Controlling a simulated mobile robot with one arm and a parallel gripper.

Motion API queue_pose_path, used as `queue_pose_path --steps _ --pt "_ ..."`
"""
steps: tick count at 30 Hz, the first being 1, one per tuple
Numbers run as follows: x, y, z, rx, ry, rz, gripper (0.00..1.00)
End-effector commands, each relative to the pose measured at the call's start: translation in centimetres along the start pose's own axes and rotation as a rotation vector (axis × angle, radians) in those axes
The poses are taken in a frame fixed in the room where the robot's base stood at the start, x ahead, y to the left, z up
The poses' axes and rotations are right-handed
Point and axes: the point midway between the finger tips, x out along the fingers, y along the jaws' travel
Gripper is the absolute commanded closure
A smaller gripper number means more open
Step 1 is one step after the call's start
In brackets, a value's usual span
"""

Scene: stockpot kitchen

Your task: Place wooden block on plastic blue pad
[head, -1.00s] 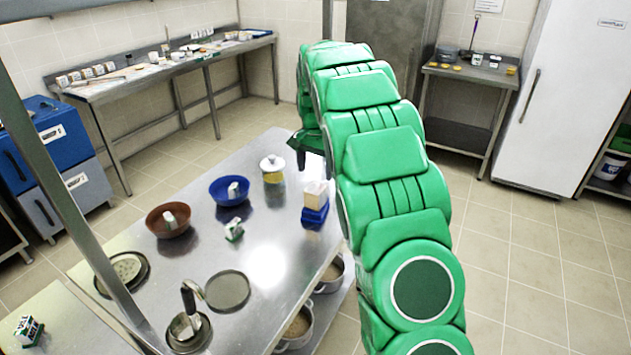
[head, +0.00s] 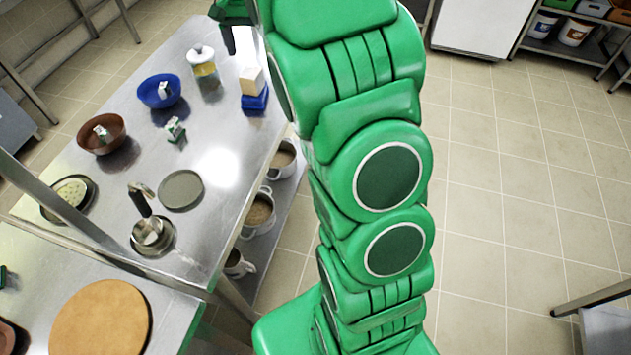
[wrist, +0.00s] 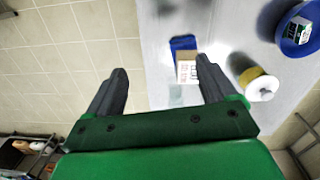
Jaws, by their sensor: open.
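A pale wooden block (head: 251,80) appears to rest upright on top of the blue pad (head: 255,102), near the right edge of the steel table. In the wrist view the block (wrist: 187,70) shows a printed label, and the pad (wrist: 183,43) sticks out beyond it. My gripper (head: 229,40) is behind and to the left of the block in the head view, partly cut off by the top edge. In the wrist view its two dark fingers (wrist: 161,66) are wide apart with nothing held between them. The block appears nearer the right finger.
A yellow-bodied jar with a white lid (head: 203,60) stands left of the block. A blue bowl (head: 160,91), a brown bowl (head: 101,134) and a small carton (head: 175,130) are further left. Pots (head: 258,210) sit on the shelf below.

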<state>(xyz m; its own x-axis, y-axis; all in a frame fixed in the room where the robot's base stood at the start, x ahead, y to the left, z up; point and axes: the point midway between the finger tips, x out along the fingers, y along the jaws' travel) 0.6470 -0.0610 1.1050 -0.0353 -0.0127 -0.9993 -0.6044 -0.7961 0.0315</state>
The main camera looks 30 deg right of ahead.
Motion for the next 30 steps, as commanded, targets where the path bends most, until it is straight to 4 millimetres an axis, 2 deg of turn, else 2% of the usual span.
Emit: queue_pose_path --steps 1,6,15,30 --pt "-0.6 0.6 1.3 -0.015 0.000 0.001 0.15" --pt "-1.6 2.6 5.1 -0.074 -0.009 0.008 0.15" --pt "-2.6 6.3 12.0 -0.182 -0.030 0.016 0.15" --pt "-2.0 12.8 24.1 -0.380 -0.071 0.025 0.15"
